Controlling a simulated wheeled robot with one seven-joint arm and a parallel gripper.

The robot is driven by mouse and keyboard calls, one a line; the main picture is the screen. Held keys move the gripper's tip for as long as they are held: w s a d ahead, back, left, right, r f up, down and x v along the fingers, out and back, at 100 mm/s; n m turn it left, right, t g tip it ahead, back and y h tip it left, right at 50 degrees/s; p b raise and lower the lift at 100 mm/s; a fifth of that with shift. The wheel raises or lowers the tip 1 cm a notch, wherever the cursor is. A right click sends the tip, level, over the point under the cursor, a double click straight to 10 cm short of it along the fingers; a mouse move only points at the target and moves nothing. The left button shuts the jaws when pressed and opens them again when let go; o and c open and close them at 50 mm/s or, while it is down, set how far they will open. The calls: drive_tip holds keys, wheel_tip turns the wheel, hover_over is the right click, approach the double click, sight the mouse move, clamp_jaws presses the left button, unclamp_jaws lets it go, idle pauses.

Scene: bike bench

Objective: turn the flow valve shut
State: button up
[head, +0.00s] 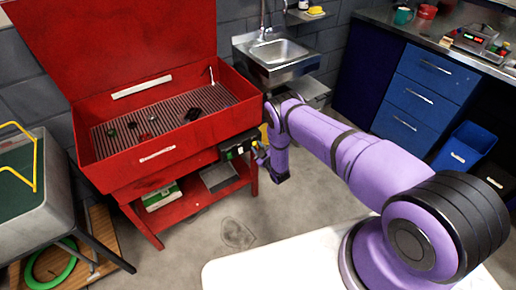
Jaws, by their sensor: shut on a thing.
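The red parts washer (165,155) stands at left with its lid raised. A dark control box (238,148) with green marks is fixed under its front right corner. My purple arm reaches across to this corner. My gripper (261,155) is small in the head view, beside the box's right end, with its jaws shut on the flow valve there. The valve itself is mostly hidden by the gripper and too small to tell its angle.
A steel sink (280,52) stands behind my arm. Blue drawers (422,90) and a blue bin (465,146) are at right. A grey tub (30,190) is at far left. The concrete floor in front of the washer is clear.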

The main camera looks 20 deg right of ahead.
idle(0.3)
drive_tip(key=o, duration=0.9)
drive_tip(key=shift+o, duration=0.2)
drive_tip(key=v, duration=1.1)
